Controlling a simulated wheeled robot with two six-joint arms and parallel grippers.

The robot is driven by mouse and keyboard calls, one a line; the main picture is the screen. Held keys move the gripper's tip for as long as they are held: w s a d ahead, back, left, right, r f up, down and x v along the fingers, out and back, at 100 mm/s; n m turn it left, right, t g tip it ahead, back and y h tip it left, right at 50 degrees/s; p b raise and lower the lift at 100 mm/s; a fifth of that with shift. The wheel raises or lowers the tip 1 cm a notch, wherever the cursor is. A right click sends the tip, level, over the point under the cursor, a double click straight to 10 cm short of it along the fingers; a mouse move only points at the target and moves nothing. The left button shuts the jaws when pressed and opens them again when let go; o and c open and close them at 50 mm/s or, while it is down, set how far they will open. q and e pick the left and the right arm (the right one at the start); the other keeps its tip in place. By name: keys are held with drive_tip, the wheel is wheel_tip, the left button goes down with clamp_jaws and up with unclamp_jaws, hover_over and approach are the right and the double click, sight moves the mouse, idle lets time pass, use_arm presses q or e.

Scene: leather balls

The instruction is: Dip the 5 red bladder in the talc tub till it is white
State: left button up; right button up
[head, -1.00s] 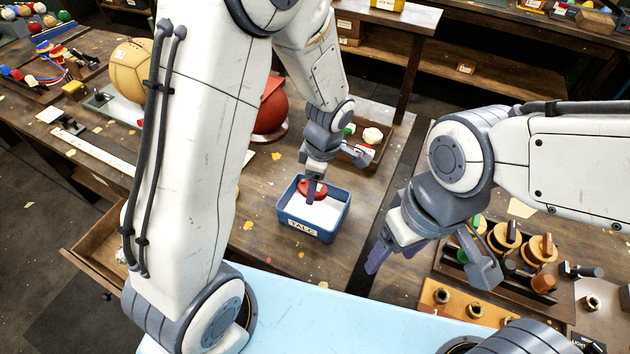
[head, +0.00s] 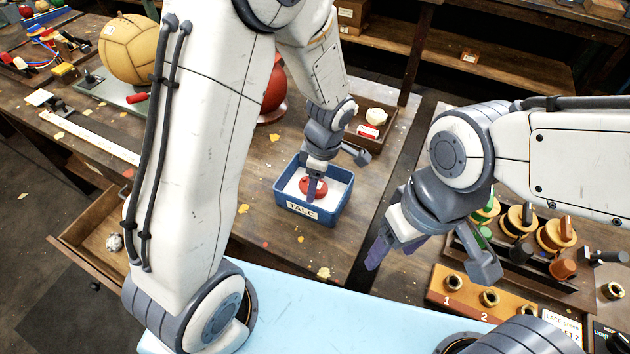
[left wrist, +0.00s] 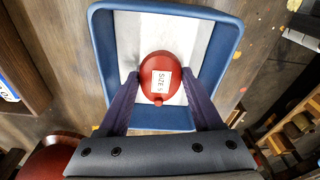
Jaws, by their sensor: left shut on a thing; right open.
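The red bladder (head: 313,186) is in the blue talc tub (head: 300,208), over the white talc. In the left wrist view the bladder (left wrist: 158,72) bears a white label reading SIZE 5, and its surface is still red. My left gripper (left wrist: 161,85) is shut on the bladder, with one finger at each side, inside the rim of the tub (left wrist: 237,40). In the head view the left gripper (head: 318,185) reaches down into the tub. How deep the bladder sits in the talc is hard to tell. My right gripper (head: 430,268) is open and empty, right of the tub.
A tan ball (head: 131,50) and a partly hidden red ball (head: 275,90) stand behind my left arm. A small wooden tray (head: 372,130) is behind the tub. A numbered wooden block (head: 470,298) and several spools (head: 520,218) lie at the right. An open drawer (head: 100,235) is at lower left.

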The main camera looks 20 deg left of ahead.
use_arm(q)
drive_tip(key=shift+f, duration=0.1)
idle(0.3)
drive_tip(key=shift+f+b, duration=0.15)
drive_tip(key=shift+b, duration=0.25)
idle(1.2)
drive_tip(key=shift+r+p, duration=3.45)
drive_tip(key=shift+r, duration=1.1)
